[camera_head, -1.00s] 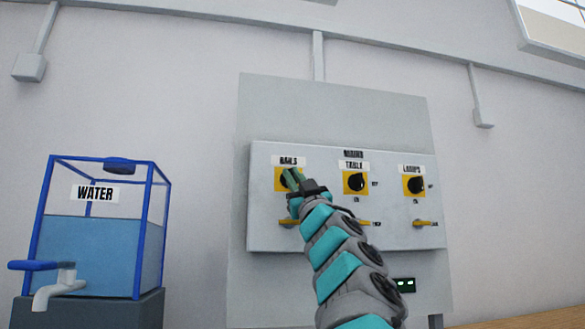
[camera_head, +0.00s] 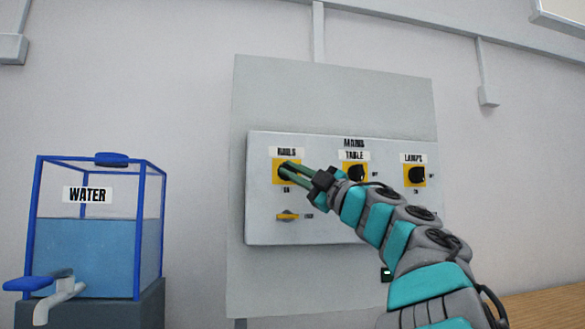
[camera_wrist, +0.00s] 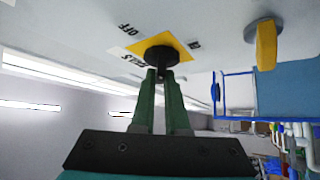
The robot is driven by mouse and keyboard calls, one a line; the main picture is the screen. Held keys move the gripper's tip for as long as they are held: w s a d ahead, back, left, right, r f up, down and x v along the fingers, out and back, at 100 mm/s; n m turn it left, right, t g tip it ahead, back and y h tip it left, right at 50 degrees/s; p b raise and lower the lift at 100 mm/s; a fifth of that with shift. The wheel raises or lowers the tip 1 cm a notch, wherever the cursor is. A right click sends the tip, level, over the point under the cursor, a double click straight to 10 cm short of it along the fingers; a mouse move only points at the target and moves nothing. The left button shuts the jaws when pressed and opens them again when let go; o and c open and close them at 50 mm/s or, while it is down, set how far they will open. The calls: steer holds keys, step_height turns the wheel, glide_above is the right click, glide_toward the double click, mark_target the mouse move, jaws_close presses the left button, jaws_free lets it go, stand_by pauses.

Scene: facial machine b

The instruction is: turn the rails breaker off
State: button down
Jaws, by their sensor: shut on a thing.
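The rails breaker is a black knob (camera_head: 283,171) on a yellow plate, under the RAILS label at the upper left of the grey panel. In the wrist view the knob (camera_wrist: 161,56) sits between the OFF and ON labels. My gripper (camera_head: 289,169) reaches it from the right. In the wrist view the green fingers of my gripper (camera_wrist: 162,77) are closed on the knob's lower end. The fingers hide part of the knob in the head view, so which label it points to cannot be told.
The TABLE knob (camera_head: 356,174) and LAMPS knob (camera_head: 415,175) are to the right, with my arm close below them. A yellow lever (camera_head: 287,216) is under the rails knob. A blue-framed water tank (camera_head: 85,255) stands at the left.

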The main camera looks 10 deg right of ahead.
steer(key=shift+d+n+g, duration=0.2)
steer(key=shift+n+g, duration=0.9)
steer(key=shift+n, duration=0.3)
steer(key=shift+a+n+g, duration=0.4)
steer(key=shift+n+g, duration=0.5)
steer(key=shift+n, duration=0.2)
steer(key=shift+d, duration=0.15)
steer(key=c, duration=0.9)
jaws_free()
steer(key=shift+d+r, duration=0.1)
steer(key=shift+b+v, duration=0.95)
steer(key=shift+v, duration=2.95)
